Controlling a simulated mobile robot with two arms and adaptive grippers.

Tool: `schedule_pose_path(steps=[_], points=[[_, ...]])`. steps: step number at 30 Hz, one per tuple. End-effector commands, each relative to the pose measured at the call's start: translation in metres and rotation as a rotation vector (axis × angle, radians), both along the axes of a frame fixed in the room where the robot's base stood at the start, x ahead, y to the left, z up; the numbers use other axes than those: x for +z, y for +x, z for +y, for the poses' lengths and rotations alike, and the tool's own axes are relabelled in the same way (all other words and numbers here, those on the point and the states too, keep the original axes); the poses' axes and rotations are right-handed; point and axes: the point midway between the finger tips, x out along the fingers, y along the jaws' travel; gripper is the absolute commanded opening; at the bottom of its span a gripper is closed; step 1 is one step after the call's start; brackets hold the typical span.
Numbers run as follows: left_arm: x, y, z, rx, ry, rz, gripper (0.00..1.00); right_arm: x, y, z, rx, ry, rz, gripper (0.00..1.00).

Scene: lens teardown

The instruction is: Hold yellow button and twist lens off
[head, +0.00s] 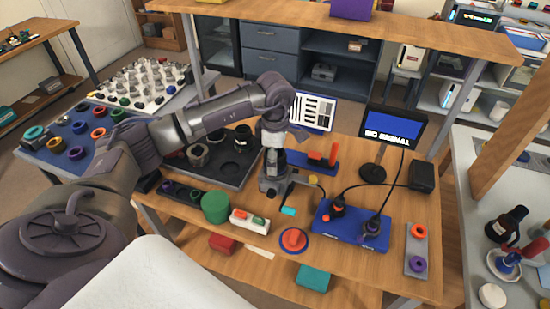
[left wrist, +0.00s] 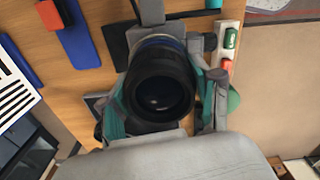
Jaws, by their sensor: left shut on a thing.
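My left gripper (head: 272,186) is over the middle of the wooden table in the head view. In the left wrist view its fingers (left wrist: 160,108) sit on both sides of a black round lens (left wrist: 158,84) and are shut on it. The lens's dark glass end faces the wrist camera. In the head view the gripper hides most of the lens. A small yellow knob (head: 313,179) shows just right of the gripper; I cannot tell whether it is the yellow button. What the lens is joined to is largely hidden. My right gripper is not in view.
A dark tray (head: 232,178) with round parts lies left of the gripper. A green cylinder (head: 215,207) and a white block (head: 249,220) stand in front. A blue box (head: 349,226) with cables and a monitor (head: 393,127) are at right. A red knob (head: 293,240) is near the front.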

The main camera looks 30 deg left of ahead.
Motion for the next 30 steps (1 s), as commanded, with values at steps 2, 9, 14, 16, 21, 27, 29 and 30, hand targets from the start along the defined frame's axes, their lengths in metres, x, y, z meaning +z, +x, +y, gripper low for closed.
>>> schedule_pose_path(steps=[2, 9, 14, 16, 21, 27, 29, 30], points=[[0.000, 0.000, 0.000, -0.001, 0.000, 0.000, 0.18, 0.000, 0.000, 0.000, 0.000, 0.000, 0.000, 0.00], [0.001, 0.000, 0.000, 0.167, 0.000, 0.000, 0.18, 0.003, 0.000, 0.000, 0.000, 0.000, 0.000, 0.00], [0.000, 0.000, 0.000, 0.201, 0.000, 0.000, 0.18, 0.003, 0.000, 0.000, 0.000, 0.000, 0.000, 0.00], [0.001, 0.000, 0.000, 0.200, 0.000, 0.000, 0.18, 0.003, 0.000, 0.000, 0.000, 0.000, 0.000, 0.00], [0.004, 0.000, 0.000, 0.199, -0.001, 0.000, 0.18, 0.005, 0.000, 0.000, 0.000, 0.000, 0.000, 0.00], [0.009, 0.000, 0.000, 0.198, -0.001, 0.000, 0.18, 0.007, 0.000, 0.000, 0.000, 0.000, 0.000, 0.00], [0.010, 0.000, 0.000, 0.198, -0.001, 0.000, 0.18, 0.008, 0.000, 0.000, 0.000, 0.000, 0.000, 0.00], [0.011, 0.000, 0.000, 0.198, -0.001, 0.000, 0.18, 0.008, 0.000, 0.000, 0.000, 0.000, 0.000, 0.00]])
